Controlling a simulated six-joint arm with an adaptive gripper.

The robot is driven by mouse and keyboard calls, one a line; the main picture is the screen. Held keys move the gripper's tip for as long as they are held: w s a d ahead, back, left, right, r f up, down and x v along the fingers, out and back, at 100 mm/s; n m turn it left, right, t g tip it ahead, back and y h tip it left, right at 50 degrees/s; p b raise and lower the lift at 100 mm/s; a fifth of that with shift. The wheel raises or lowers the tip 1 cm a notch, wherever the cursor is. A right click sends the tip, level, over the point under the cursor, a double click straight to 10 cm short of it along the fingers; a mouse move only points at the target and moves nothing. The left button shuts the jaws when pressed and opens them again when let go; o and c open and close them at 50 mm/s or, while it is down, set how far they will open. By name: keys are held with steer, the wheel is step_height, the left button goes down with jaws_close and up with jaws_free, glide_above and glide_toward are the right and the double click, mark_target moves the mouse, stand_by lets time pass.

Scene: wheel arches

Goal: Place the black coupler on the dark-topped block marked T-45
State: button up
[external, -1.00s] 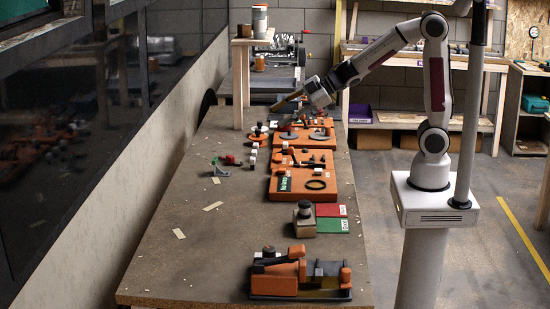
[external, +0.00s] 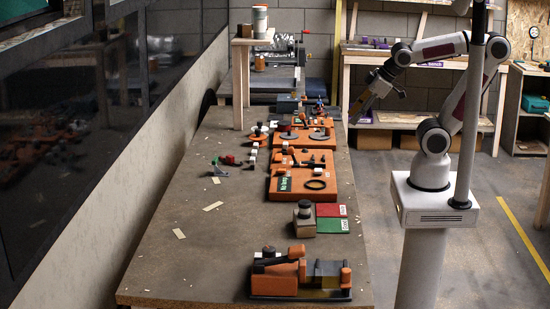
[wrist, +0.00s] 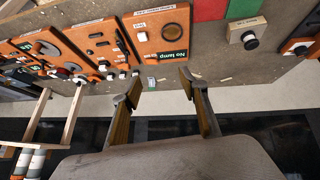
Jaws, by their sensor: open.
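My gripper (external: 358,113) is open and hangs beyond the right edge of the table's far half. In the wrist view its two fingers (wrist: 156,90) are spread with nothing between them. I cannot make out a T-45 mark in any view. A dark-topped grey block (external: 288,104) stands at the table's far end. A black round piece (external: 305,205) sits on a light block (external: 304,222) near the red and green pads; it also shows in the wrist view (wrist: 250,42). I cannot tell whether either of these is the coupler or the T-45 block.
Orange boards (external: 283,187) with black parts line the table's right side. An orange and black fixture (external: 300,275) is at the near end. Small white cubes and a green-red clamp (external: 224,165) lie to the left. A raised shelf (external: 252,42) stands at the back left.

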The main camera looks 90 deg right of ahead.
steer(key=s+a+f+g+y, duration=0.1)
steer(key=s+a, duration=0.2)
steer(key=s, duration=0.2)
steer(key=shift+s+a+f, duration=0.15)
steer(key=shift+s, duration=0.2)
stand_by(1.0)
